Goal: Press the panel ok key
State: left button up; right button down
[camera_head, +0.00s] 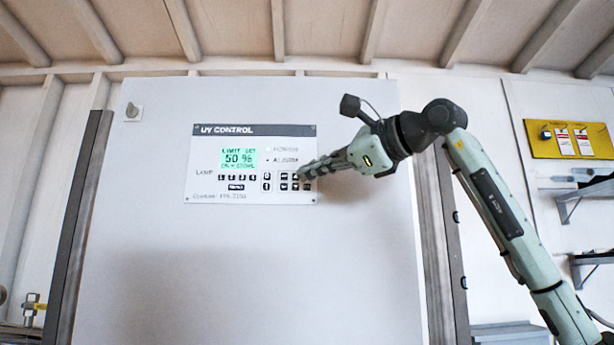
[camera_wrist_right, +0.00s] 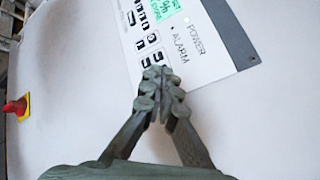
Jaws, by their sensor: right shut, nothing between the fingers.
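The UV control panel (camera_head: 230,188) is a white plate with a dark title strip, mounted on a large pale cabinet door. Its green display (camera_head: 239,159) reads "50 %" with small text around it. Small dark keys (camera_head: 288,182) sit in a group at the panel's lower right; I cannot read which one is OK. My right gripper (camera_head: 304,174) is shut and empty, its fingertips at or just in front of this key group, covering part of it. In the right wrist view the shut fingertips (camera_wrist_right: 160,84) overlap the panel (camera_wrist_right: 215,62) beside the keys. Contact cannot be told. My left gripper is not in view.
The cabinet door (camera_head: 230,270) is otherwise mostly bare. A red knob on a yellow base (camera_wrist_right: 18,107) shows in the wrist view. A yellow board with tags (camera_head: 570,140) and grey shelf brackets (camera_head: 590,190) are on the right wall. A valve (camera_head: 33,305) is at lower left.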

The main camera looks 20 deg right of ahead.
jog(key=shift+w+d, duration=0.1)
jog(key=shift+w, duration=0.15)
jog(key=shift+s, duration=0.15)
jog(key=shift+s+a, duration=0.2)
jog(key=shift+s, duration=0.35)
jog(key=shift+s+a+b, duration=0.15)
jog(key=shift+s+a, duration=0.1)
jog(key=shift+s, duration=0.55)
jog(key=shift+s+a+b, duration=0.2)
jog(key=shift+s, duration=0.6)
jog(key=shift+s+a+b, duration=0.15)
jog(key=shift+s+a, duration=0.1)
jog(key=shift+s, duration=0.55)
